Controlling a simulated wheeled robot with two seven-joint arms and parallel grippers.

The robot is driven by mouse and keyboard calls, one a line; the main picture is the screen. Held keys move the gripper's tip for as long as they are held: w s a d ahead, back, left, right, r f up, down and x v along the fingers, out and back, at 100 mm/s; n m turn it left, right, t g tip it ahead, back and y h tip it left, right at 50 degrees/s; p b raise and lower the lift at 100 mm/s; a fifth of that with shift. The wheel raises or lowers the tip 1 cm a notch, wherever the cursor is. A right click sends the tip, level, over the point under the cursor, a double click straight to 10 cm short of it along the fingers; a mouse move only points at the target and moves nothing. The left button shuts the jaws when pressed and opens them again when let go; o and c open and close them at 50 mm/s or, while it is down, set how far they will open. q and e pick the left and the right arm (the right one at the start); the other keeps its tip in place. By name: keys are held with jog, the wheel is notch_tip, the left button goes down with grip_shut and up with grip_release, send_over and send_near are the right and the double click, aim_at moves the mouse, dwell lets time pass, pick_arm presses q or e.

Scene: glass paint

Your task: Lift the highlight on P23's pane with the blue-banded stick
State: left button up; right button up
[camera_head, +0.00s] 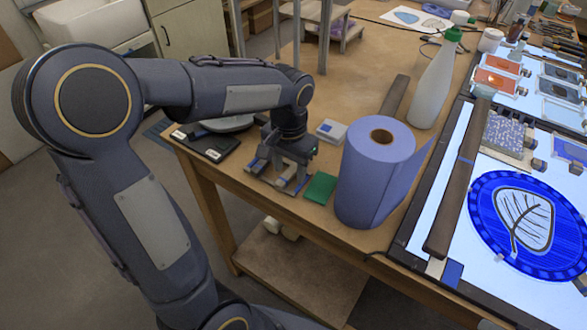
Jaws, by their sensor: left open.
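My left gripper (282,182) is open, low over the near left part of the wooden table, with its fingers pointing down. Small stick-like pieces with blue parts lie at and between its fingers; I cannot tell which is the blue-banded stick or whether the fingers touch one. A round blue painted pane (482,227) with a pale, dark-veined leaf lies on the lit panel at the right. No P23 label is readable, so I cannot tell whether this is its pane. My right gripper is not in view.
A green pad (320,187) lies close by. A dark wooden bar (458,190) crosses the lit panel's left side. A black tray (205,146) sits near the table's left edge.

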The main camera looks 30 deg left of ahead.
pick_arm(q)
grip_shut()
jog(key=shift+r, duration=0.1)
